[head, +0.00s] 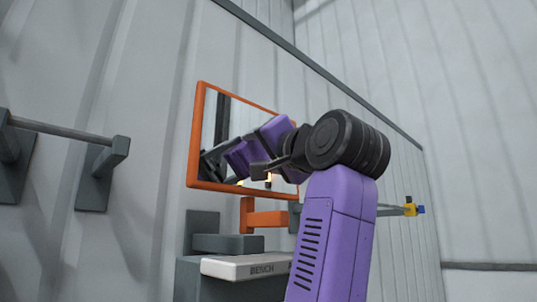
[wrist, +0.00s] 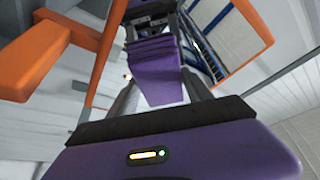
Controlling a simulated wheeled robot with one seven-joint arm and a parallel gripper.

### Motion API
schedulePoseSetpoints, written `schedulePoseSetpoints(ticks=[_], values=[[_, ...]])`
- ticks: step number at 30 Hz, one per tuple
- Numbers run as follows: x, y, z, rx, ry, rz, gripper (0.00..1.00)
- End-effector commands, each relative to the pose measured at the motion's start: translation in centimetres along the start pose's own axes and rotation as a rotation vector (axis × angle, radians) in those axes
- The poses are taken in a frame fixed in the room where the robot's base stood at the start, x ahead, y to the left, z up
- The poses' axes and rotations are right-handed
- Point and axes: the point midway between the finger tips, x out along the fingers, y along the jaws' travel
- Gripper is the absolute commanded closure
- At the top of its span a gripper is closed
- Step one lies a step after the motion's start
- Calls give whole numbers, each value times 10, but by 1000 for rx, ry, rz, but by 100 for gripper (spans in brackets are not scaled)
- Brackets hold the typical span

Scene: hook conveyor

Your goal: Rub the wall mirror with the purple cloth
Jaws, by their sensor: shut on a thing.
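The wall mirror (head: 221,122) has an orange frame and hangs on the grey wall in the head view; it reflects my purple and black arm. My gripper (head: 259,170) is in front of its lower right part, partly hidden by my own wrist. In the wrist view my gripper (wrist: 160,92) is shut on the purple cloth (wrist: 158,84), which shows folded between the two dark fingers. In the head view I cannot tell the cloth from the purple reflections. Whether the cloth touches the glass is not clear.
A grey rail on brackets (head: 103,165) is on the wall at the left. Below the mirror are an orange bracket (head: 266,218) and a white block marked BENCH (head: 245,267). A thin rod with a yellow and blue end (head: 410,208) sticks out right. An orange bar (wrist: 36,65) shows in the wrist view.

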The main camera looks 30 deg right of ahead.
Motion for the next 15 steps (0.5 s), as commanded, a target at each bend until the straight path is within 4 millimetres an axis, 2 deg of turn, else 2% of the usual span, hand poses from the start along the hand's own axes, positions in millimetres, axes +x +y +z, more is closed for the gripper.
schedulePoseSetpoints(ticks=[15], values=[[-6, -20, 20, 1, -1, -2, 74]])
